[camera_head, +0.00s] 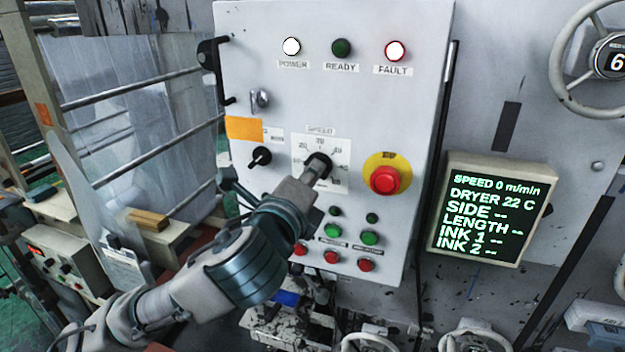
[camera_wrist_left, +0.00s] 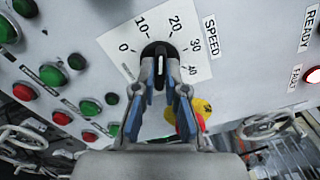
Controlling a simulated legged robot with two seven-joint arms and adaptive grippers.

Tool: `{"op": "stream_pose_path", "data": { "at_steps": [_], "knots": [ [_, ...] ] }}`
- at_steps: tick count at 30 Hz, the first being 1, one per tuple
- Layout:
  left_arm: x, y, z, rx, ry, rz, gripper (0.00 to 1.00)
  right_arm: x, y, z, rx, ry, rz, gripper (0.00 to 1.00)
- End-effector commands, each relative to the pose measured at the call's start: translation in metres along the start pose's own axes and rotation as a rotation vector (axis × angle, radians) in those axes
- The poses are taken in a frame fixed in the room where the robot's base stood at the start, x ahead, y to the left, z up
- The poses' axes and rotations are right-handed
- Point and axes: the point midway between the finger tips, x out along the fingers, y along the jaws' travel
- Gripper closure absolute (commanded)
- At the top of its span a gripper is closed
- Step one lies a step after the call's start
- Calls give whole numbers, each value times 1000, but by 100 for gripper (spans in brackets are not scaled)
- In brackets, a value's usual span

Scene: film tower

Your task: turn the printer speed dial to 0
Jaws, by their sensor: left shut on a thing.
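The speed dial (camera_head: 322,159) is a black knob on a white scale plate, in the middle of the grey control panel (camera_head: 270,60). In the left wrist view the dial (camera_wrist_left: 157,50) sits below a scale marked 0, 10, 20, 30 and 40. A short white mark shows on the knob between the fingers, but I cannot tell which number it points to. My left gripper (camera_head: 314,169) reaches the dial from the lower left. In the wrist view the left gripper's blue-padded fingers (camera_wrist_left: 160,88) are shut on the knob's two sides. My right gripper is not in view.
A red stop button (camera_head: 384,179) on a yellow ring is right of the dial. A small black switch (camera_head: 260,157) is to its left; green and red buttons (camera_head: 333,231) are below. The screen (camera_head: 492,210) reads SPEED 0 m/min. The power and fault lamps are lit.

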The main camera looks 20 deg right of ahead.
Motion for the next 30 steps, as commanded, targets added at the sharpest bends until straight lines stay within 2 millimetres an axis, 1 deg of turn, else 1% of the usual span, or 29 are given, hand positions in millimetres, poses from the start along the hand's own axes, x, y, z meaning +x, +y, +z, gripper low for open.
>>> {"op": "stream_pose_path", "data": {
  "at_steps": [30],
  "knots": [
    [1, 7, -1, -953, -2, 9, 100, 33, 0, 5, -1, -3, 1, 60]
  ]
}}
